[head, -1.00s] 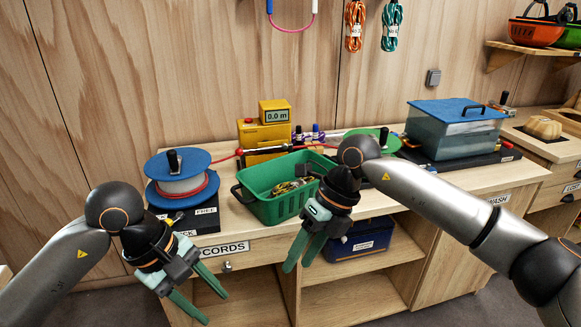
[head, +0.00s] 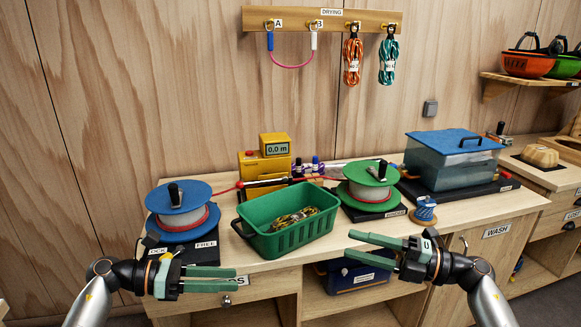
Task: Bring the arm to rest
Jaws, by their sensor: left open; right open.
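My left gripper (head: 207,279) is open and empty in the head view, in front of the bench's front edge at the lower left. Its fingers point right, below the blue reel. My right gripper (head: 372,249) is open and empty at the lower right of centre, with its fingers pointing left. It shows in front of the bench's front edge, to the right of the green crate. Neither gripper appears to touch anything.
The green crate (head: 262,242) with coiled cord stands between a blue reel (head: 163,208) and a green reel (head: 355,175). A yellow meter (head: 251,168) stands behind. A blue-lidded tank (head: 433,168) is at the right. A blue bin (head: 362,277) sits on the shelf below.

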